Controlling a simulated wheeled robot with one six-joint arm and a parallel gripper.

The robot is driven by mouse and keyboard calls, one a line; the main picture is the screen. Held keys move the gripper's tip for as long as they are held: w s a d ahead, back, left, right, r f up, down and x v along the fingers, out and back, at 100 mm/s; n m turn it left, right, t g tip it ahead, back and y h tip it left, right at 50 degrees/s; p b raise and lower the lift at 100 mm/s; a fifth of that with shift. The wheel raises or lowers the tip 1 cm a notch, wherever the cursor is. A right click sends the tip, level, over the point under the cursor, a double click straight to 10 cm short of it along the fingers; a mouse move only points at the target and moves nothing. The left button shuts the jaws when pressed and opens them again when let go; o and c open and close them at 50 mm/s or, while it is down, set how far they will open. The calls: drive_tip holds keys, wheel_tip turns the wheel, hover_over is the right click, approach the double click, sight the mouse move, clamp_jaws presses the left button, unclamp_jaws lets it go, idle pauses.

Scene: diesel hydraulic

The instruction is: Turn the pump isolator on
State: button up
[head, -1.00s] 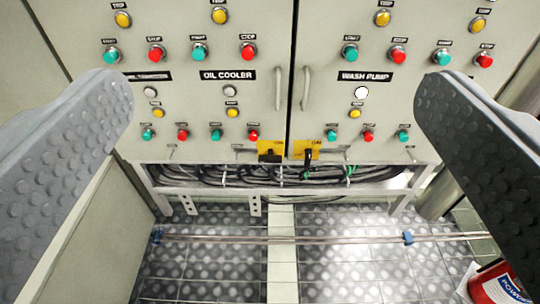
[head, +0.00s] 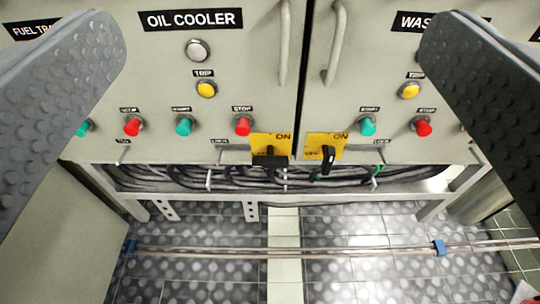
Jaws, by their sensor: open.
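Two yellow isolator plates with black handles sit at the bottom edge of the cabinet doors. The right isolator (head: 328,160), on the door labelled for the wash pump, has its handle close to upright, slightly tilted. The left isolator (head: 270,161), on the oil cooler door, has its handle lying sideways. "ON" is printed at the upper right of both plates. My gripper (head: 272,55) is open and empty, with one grey studded finger at each side of the view. Both isolators lie lower in the picture, between the fingers and apart from them.
Red, green and yellow buttons line the doors above the isolators. Two vertical door handles (head: 335,42) (head: 284,42) stick out above the isolators. Black cables (head: 230,178) run below the doors. Pipes (head: 200,249) cross the tiled floor.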

drive_tip(key=w+f, duration=0.6)
drive_tip(key=f, duration=0.5)
approach(270, 167)
drive_tip(key=w, duration=1.1)
drive_tip(key=shift+w+f, duration=0.1)
drive_tip(key=shift+c, duration=0.2)
drive_tip(key=c, duration=0.9)
